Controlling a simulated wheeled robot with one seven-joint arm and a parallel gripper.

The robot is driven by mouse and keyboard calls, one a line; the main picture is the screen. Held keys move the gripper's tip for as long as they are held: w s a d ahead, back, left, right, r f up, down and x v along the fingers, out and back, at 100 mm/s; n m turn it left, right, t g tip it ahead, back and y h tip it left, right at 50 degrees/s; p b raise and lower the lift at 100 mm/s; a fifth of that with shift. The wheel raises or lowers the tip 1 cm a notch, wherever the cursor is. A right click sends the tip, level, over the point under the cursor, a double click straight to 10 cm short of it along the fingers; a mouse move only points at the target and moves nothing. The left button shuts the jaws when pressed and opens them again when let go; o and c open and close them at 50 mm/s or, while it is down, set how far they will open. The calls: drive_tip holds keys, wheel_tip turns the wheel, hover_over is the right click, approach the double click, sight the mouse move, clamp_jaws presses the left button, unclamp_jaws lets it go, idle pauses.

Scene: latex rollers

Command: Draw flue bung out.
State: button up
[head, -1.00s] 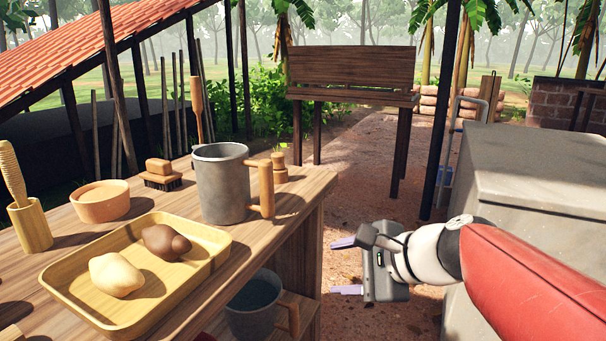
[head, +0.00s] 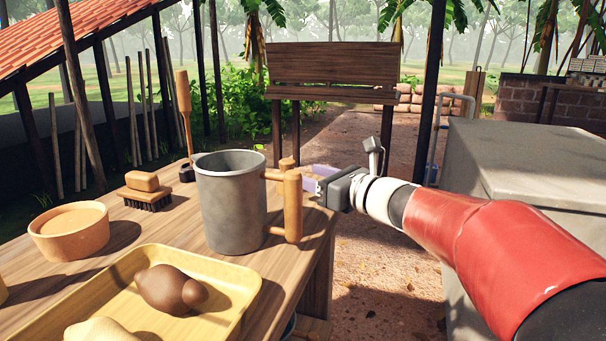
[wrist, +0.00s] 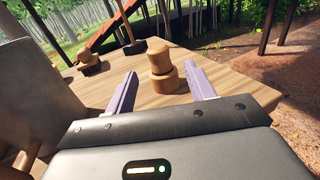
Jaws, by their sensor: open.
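A turned wooden piece with a knobbed top, which looks like the flue bung (head: 287,164), stands upright on the bench near its far right corner. In the head view it is mostly hidden behind the grey mug's wooden handle. In the wrist view the bung (wrist: 162,66) shows whole, ahead of my gripper (wrist: 160,72) and lined up between the two purple fingers. My gripper (head: 313,178) is open and empty at the bench's right edge, beside the mug handle. Whether the fingertips have reached the bung is hard to tell.
The large grey mug (head: 230,205) stands close to the bung, its handle toward my gripper. A brush (head: 146,192), a clay bowl (head: 70,232) and a yellow tray (head: 215,315) with lumps lie left and nearer. A grey block (head: 520,165) stands right. The path between is clear.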

sight(292, 162)
drive_tip(key=shift+x, duration=3.6)
drive_tip(key=c, duration=1.1)
drive_tip(key=shift+c, duration=0.2)
drive_tip(key=shift+r+p, duration=0.8)
drive_tip(key=shift+r+p, duration=2.35)
drive_tip(key=shift+r, duration=0.5)
